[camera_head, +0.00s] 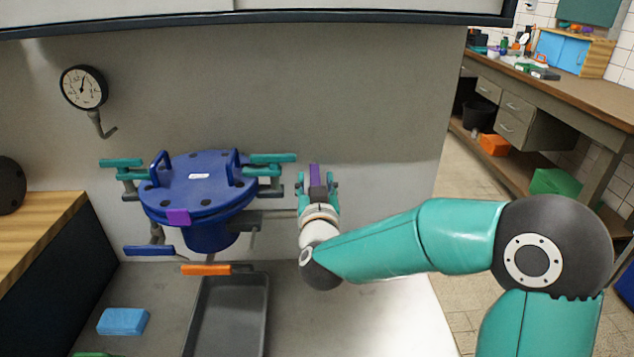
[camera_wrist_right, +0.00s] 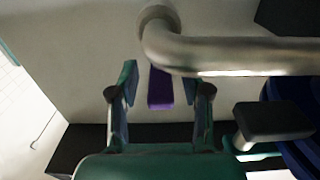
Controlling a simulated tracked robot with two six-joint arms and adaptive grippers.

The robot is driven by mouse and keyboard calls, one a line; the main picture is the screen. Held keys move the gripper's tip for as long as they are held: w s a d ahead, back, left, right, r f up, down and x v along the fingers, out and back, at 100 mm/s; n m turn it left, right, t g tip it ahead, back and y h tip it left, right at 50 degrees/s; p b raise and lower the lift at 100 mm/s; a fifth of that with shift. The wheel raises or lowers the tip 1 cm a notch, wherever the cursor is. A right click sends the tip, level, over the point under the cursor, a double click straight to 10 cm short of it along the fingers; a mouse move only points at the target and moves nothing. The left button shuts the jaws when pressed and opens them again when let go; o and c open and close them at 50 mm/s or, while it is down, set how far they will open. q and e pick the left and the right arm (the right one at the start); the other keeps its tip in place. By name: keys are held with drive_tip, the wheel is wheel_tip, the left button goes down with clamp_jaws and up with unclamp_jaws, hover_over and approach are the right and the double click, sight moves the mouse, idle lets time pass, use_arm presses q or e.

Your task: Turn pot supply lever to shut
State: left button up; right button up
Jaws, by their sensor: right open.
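A blue lidded pot (camera_head: 205,190) stands against the grey wall panel, with a pipe (camera_wrist_right: 240,55) running from it to the right. A purple lever (camera_head: 314,176) stands upright at the right end of this pipe. My right gripper (camera_head: 318,186) is open around the purple lever. In the right wrist view the purple lever (camera_wrist_right: 160,88) shows between the two spread fingers, with gaps on both sides. A blue lever (camera_head: 149,251) and an orange lever (camera_head: 206,269) sit below the pot. No label shows which is the pot supply lever. My left gripper is not in view.
Teal clamps (camera_head: 272,159) stick out from the pot's lid. A round gauge (camera_head: 84,87) hangs on the wall at upper left. A grey tray (camera_head: 228,315) and a blue block (camera_head: 123,321) lie below. The surface right of the tray is clear.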

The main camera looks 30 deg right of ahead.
clamp_jaws()
drive_tip(key=shift+w+a+r+m+g+h+p, duration=0.15)
drive_tip(key=shift+m+g+h+p, duration=0.15)
drive_tip(key=shift+m+g+h, duration=0.25)
drive_tip(key=shift+a+f+m+g+h+p, duration=0.1)
drive_tip(key=shift+m+g+h+p, duration=0.2)
drive_tip(key=shift+h, duration=0.35)
drive_tip(key=shift+m+g+h, duration=0.75)
drive_tip(key=shift+h, duration=0.05)
unclamp_jaws()
drive_tip(key=shift+a, duration=0.1)
drive_tip(key=v, duration=0.7)
drive_tip(key=shift+s+a, duration=0.25)
drive_tip(key=shift+s, duration=0.05)
